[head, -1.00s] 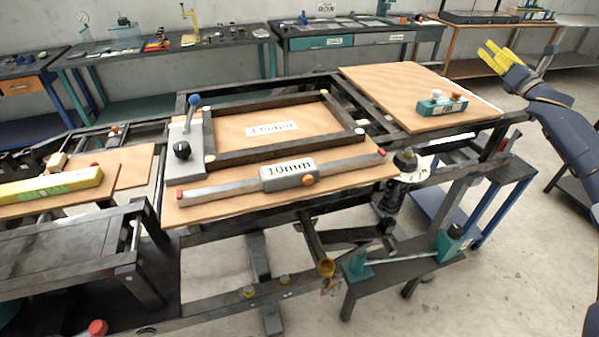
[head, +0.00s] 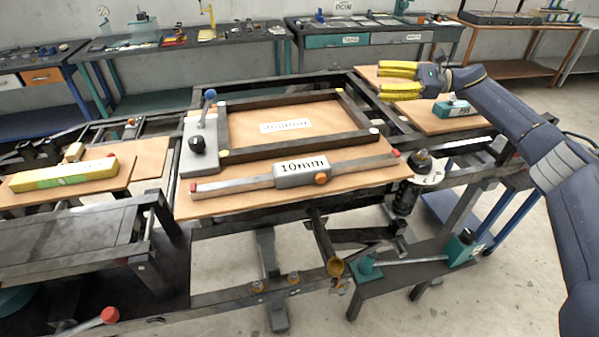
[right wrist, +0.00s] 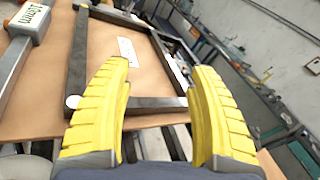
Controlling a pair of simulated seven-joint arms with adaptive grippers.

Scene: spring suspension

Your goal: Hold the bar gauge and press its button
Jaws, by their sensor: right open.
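The bar gauge (head: 236,183) is a long grey bar with red ends and a grey block marked 10mm in its middle. It lies on the wooden board in front of the dark frame. Its orange button (head: 321,179) is on the front of the block. My right gripper (head: 381,80) is open and empty above the back right of the frame, with its yellow fingers pointing left, apart from the gauge. In the right wrist view the fingers (right wrist: 160,70) are spread, and the gauge's block (right wrist: 28,24) shows at the upper left. My left gripper is not in view.
The dark rectangular frame (head: 233,156) lies behind the gauge. A lever with a blue knob (head: 210,94) stands at its left. A yellow bar (head: 64,175) lies on the left board. A teal block (head: 450,108) sits on the right board. A black-and-white post (head: 422,163) stands right of the gauge.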

